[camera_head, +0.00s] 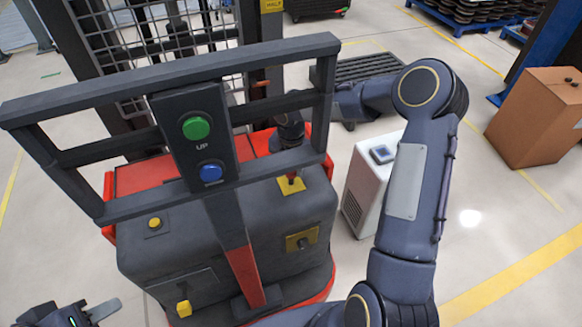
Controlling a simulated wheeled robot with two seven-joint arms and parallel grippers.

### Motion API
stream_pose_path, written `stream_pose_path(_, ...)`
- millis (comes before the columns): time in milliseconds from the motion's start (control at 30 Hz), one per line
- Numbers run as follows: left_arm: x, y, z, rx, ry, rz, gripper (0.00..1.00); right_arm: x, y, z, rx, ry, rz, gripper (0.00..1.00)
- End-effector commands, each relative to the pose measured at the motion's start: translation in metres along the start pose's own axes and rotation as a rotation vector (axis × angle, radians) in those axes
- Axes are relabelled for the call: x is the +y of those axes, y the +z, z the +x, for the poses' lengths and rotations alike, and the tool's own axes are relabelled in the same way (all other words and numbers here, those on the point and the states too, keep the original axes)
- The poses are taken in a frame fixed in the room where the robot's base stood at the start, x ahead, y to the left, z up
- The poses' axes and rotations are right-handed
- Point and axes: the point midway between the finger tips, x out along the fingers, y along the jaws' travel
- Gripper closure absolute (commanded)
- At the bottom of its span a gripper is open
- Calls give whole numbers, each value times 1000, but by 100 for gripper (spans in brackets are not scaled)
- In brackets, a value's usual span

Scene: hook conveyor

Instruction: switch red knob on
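A small red knob (291,177) stands on a yellow plate (291,187) on top of the dark grey control housing, just below the crossbar of the frame. My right arm comes up from the bottom, bends at the elbow and reaches left behind the frame. Its dark wrist end (290,127) is above the knob, partly covered by the bars. Its fingertips are hidden, so I cannot tell whether they touch the knob. My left gripper (96,311) is at the bottom left corner, cut off by the picture edge and apart from the machine. Its finger opening is not clear.
A panel with a green button (196,128) marked UP and a blue button (211,171) is fixed to the grey frame (160,83). A white box-shaped unit (367,190) stands right of the machine. A cardboard box (540,118) is farther right, with open floor between.

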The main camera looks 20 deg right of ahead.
Motion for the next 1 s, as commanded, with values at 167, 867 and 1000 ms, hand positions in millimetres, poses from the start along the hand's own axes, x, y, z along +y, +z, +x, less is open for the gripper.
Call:
stream_pose_path(167, 0, 0, 0, 0, 0, 0, 64, 0, 0, 1, 2, -1, 0, 47)
stream_pose_path(867, -4, 4, 9, 0, 0, 0, 64, 0, 0, -67, 0, 0, 0, 47)
stream_pose_path(1000, -4, 5, 10, 0, 0, 0, 64, 0, 0, -76, 2, -1, 1, 47)
